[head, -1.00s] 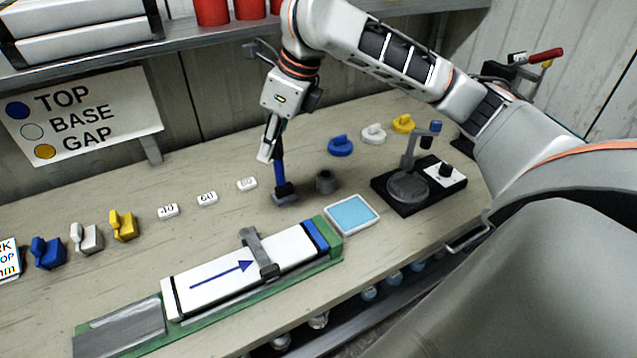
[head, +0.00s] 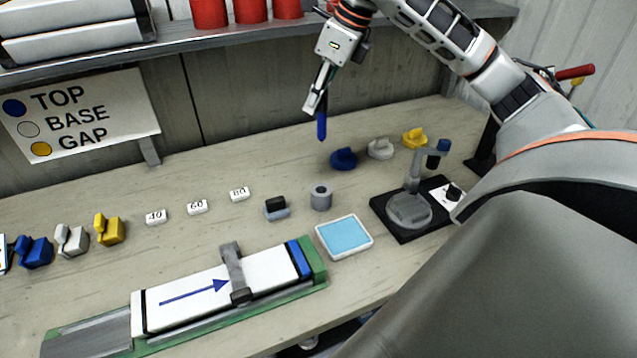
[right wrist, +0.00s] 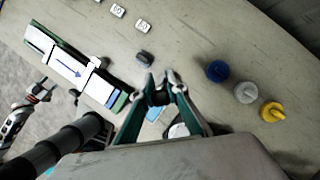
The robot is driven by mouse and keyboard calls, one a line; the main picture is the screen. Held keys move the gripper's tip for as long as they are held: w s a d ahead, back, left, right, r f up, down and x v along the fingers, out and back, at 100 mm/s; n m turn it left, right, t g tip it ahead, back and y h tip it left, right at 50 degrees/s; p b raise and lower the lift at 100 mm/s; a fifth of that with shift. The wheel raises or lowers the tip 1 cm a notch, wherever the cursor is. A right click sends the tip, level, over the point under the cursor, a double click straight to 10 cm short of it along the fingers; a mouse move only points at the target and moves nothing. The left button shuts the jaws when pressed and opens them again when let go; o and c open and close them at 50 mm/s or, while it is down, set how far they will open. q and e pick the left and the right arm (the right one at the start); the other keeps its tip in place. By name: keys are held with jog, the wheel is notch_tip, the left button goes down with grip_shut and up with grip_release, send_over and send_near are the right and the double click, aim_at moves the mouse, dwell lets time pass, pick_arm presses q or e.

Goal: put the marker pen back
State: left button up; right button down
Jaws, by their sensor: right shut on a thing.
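My right gripper (head: 318,102) is shut on the blue marker pen (head: 321,126) and holds it upright, clear of the bench. The fingers of the right gripper (right wrist: 162,78) also show in the right wrist view, where I cannot make out the pen clearly. A small grey round holder (head: 321,198) stands on the bench, below the pen in the head view. A dark-topped block (head: 276,208) lies just left of it. My left gripper (right wrist: 42,90) seems to show small at the left of the right wrist view; its jaws are unclear.
The white core liner (head: 190,290) with a blue arrow lies in a green-edged cradle at the front. A blue-topped pad (head: 344,237) and a black-based device (head: 410,208) stand to the right. Blue, white and yellow caps (head: 380,148) sit behind. A shelf (head: 180,38) runs above.

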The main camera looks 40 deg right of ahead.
notch_tip(320, 180, down, 20)
jog(key=b, duration=0.6)
jog(key=shift+b, duration=0.3)
jog(key=shift+r, duration=0.1)
jog(key=c, duration=2)
grip_release()
jog(key=p+v, duration=0.3)
jog(key=v, duration=0.9)
jog(key=shift+s+d, duration=0.1)
